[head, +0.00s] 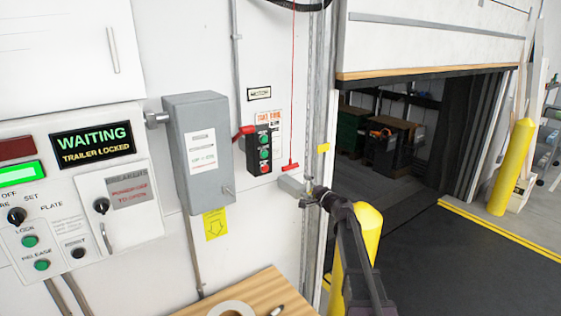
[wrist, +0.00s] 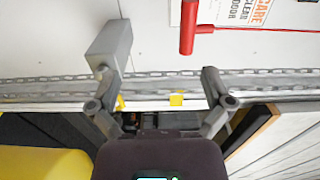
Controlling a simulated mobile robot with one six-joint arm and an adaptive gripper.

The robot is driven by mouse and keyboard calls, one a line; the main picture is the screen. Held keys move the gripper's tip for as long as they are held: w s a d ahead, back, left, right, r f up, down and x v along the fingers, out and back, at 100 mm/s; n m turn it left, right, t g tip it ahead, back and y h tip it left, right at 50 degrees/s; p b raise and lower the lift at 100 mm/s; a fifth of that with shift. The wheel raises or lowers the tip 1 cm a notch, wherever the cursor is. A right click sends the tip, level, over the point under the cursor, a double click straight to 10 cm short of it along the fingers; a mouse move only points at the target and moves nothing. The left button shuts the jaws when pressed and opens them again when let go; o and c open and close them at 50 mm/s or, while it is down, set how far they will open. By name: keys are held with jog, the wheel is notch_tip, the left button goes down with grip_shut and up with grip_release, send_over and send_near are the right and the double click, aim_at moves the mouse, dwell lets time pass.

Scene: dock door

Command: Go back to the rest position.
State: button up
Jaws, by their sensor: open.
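My gripper (head: 312,194) is raised beside the door's track in the head view, with my dark arm reaching up to it from below. In the wrist view its two fingers (wrist: 158,74) stand wide apart with nothing held between them. A grey block (wrist: 110,50) shows just beyond the left fingertip; I cannot tell whether they touch. The grey block also shows in the head view (head: 291,185), left of my gripper. A red pull handle (head: 290,167) hangs on a red cord just above it, and shows in the wrist view (wrist: 188,28), apart from the fingers.
A grey switch box (head: 197,150) with a red lever and a push-button station (head: 264,147) are on the wall. A control panel (head: 80,190) reads "WAITING, TRAILER LOCKED". A wooden surface (head: 262,290) holds a tape roll. Yellow posts (head: 367,222) flank the partly raised door (head: 430,38).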

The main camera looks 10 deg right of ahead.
jog(key=s+a+f+n+g+b, duration=0.1)
jog(key=s+a+f+n+g, duration=0.35)
jog(key=s+f, duration=0.35)
jog(key=s+a+f+n+g+b, duration=0.1)
jog(key=s+a+f+n+g, duration=0.4)
jog(key=s, duration=0.5)
jog(key=s+d+f+n+g+h, duration=0.1)
jog(key=s+d+f+g+h, duration=0.1)
jog(key=s, duration=0.5)
jog(key=s+d+f+g+h+b, duration=0.1)
jog(key=s+d+f+g+h, duration=0.1)
jog(key=s+f+h, duration=0.2)
jog(key=s+d+f+n+g+h+b, duration=0.1)
jog(key=s+f, duration=0.3)
jog(key=s, duration=0.5)
jog(key=shift+s+d+n+g+h, duration=0.4)
jog(key=shift+d+g+h, duration=0.25)
jog(key=shift+d+h, duration=0.25)
jog(key=shift+a, duration=0.1)
